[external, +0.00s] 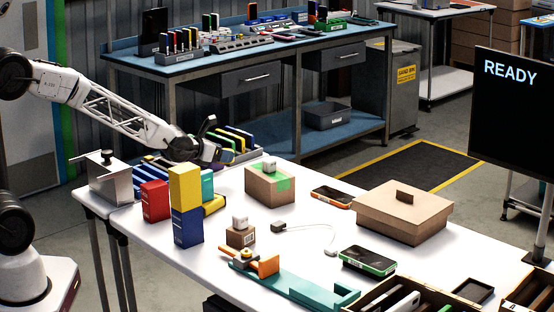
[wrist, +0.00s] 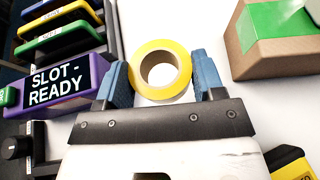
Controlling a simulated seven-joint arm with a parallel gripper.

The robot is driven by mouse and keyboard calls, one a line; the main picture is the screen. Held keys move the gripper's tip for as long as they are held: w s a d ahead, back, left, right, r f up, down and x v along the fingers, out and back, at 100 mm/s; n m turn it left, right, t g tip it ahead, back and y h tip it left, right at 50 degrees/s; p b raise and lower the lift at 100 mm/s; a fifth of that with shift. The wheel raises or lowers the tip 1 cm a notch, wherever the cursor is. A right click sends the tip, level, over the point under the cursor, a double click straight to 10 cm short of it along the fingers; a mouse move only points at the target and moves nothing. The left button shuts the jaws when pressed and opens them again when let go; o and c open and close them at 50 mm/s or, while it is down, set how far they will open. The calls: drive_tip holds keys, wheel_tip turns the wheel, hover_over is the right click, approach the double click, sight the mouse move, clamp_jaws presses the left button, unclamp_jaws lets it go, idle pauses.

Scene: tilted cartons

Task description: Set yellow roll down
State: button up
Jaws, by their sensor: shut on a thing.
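The yellow roll (wrist: 160,45) is a ring of tape with a pale inner core. In the wrist view it sits between the two blue fingertips of my gripper (wrist: 161,76), which is shut on it. White table surface shows through and around the ring; its height above the table is hard to judge. In the external view my gripper (external: 211,148) is over the back left part of the white table (external: 310,185), near the slotted rack. The roll cannot be made out clearly there.
A slotted rack (wrist: 55,32) with coloured cases and a "SLOT-READY" display (wrist: 55,84) stand left of the roll. A green-taped carton (external: 268,187) is to its right. Stacked yellow and blue boxes (external: 186,210) stand in front. White table between rack and carton looks clear.

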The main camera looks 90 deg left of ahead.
wheel_tip(320, 180, up, 8)
drive_tip(key=w+d+r+m+t+h, duration=0.15)
drive_tip(key=w+d+m+h, duration=0.25)
drive_tip(key=w+d, duration=0.8)
drive_tip(key=w+d+r+m+t+h, duration=0.1)
drive_tip(key=w+d+r+m+h, duration=0.25)
drive_tip(key=w+d, duration=0.9)
drive_tip(key=w+d+f+m+g+h, duration=0.1)
drive_tip(key=w+d+f+m+h, duration=0.15)
drive_tip(key=d, duration=0.95)
drive_tip(key=w+d+f+m+g+h, duration=0.1)
drive_tip(key=w+d+m+h, duration=0.25)
drive_tip(key=d, duration=0.85)
drive_tip(key=w+d+f+m+g+h, duration=0.2)
drive_tip(key=w+d+m+h, duration=0.15)
drive_tip(key=d, duration=0.95)
drive_tip(key=shift+n, duration=0.4)
drive_tip(key=shift+a+f, duration=0.15)
drive_tip(key=shift+f, duration=0.95)
drive_tip(key=shift+a+f, duration=0.15)
drive_tip(key=shift+f, duration=0.95)
drive_tip(key=shift+f, duration=3.15)
